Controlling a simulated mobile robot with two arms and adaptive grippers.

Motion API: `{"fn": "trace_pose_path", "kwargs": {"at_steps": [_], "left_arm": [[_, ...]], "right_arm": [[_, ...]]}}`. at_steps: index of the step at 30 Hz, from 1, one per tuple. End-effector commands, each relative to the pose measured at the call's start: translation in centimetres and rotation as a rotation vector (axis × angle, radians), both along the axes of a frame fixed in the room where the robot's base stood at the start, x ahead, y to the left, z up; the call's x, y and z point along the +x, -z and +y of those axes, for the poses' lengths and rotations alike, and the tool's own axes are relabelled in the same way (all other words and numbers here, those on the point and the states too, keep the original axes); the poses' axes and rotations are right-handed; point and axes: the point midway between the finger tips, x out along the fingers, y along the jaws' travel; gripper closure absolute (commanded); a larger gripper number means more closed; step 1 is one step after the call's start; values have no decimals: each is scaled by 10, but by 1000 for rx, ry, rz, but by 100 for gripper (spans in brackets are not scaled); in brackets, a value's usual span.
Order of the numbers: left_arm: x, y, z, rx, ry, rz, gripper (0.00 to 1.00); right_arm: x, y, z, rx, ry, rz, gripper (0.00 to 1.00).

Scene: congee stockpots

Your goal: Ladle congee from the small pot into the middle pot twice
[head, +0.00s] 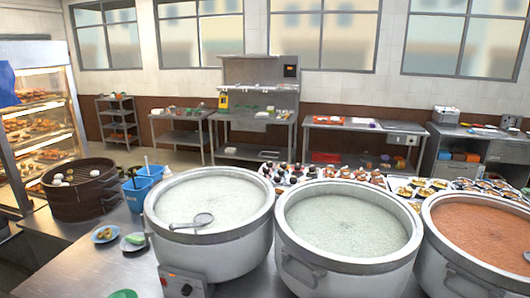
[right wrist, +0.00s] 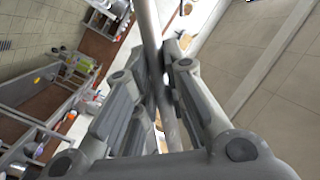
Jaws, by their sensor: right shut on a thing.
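Three big grey-white stockpots stand in a row in the head view. The left pot (head: 160,236) holds white congee, with a metal ladle (head: 204,219) lying across its near side. The middle pot (head: 345,262) holds pale greenish congee. The right pot (head: 455,262) holds orange-red congee and is cut by the frame edge. Which is the small pot I cannot tell by size. In the right wrist view my right gripper (right wrist: 158,58) is shut on a metal rod (right wrist: 149,22), like a ladle handle; its ends are not clear. Neither gripper shows in the head view.
A dark round steamer (head: 80,197) with white buns and blue containers (head: 137,194) stand left of the pots. Two small plates (head: 106,234) lie on the counter. Trays of small dishes (head: 415,187) lie behind the pots. A small grey piece (head: 527,256) shows at the right edge.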

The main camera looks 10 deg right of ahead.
Motion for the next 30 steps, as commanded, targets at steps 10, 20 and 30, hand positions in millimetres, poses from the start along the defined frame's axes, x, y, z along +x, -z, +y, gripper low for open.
{"fn": "trace_pose_path", "kwargs": {"at_steps": [10,20,30], "left_arm": [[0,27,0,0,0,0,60],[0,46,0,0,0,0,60],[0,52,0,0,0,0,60]], "right_arm": [[0,29,5,20,0,-7,100],[0,48,6,20,-1,-2,100],[2,52,5,16,-18,-2,100]]}}
